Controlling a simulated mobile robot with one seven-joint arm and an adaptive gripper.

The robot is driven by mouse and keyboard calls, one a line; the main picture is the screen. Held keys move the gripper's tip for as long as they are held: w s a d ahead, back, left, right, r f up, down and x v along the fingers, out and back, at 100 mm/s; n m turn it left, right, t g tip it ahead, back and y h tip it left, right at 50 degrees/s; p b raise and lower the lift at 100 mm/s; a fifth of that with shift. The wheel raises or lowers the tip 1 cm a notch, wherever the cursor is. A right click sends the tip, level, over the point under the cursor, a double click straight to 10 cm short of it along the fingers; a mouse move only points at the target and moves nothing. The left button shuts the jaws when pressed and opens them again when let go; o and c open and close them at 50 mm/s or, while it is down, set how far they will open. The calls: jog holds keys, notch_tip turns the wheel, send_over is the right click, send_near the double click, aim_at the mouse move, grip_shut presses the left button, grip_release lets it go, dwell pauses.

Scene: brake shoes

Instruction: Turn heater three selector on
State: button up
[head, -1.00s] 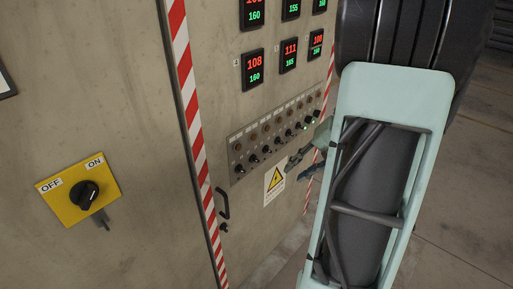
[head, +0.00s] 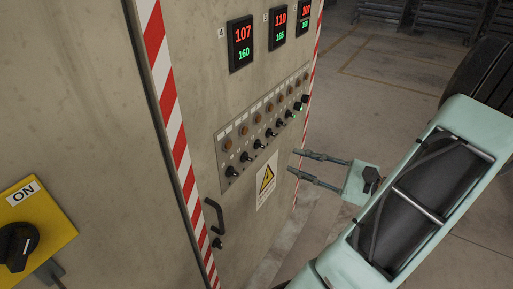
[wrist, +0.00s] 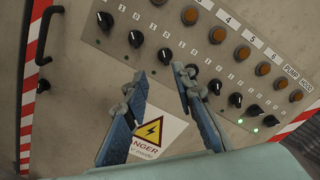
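The heater three selector (wrist: 165,56) is a black knob, third from the left in the row on the grey control panel (head: 222,140). It also shows in the head view (head: 259,144). In the wrist view it lies just beyond the gap between my fingertips, with an amber lamp (wrist: 190,16) above it. My gripper (head: 294,161) is open and empty, to the right of the panel's lower edge in the head view and apart from the knob. Its two blue fingers (wrist: 158,75) stand apart in the wrist view.
Other black knobs sit close on both sides of it; green lights glow near the right-end knobs. A yellow warning sign (head: 267,180) is below the panel. Red-green displays (head: 241,43) are above.

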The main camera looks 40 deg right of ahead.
aim_at(263, 146)
jog(key=shift+m+t, duration=0.3)
jog(key=b+x, duration=0.1)
jog(key=x, duration=0.9)
jog(key=shift+w+d, duration=0.1)
jog(key=shift+w, duration=0.2)
grip_shut()
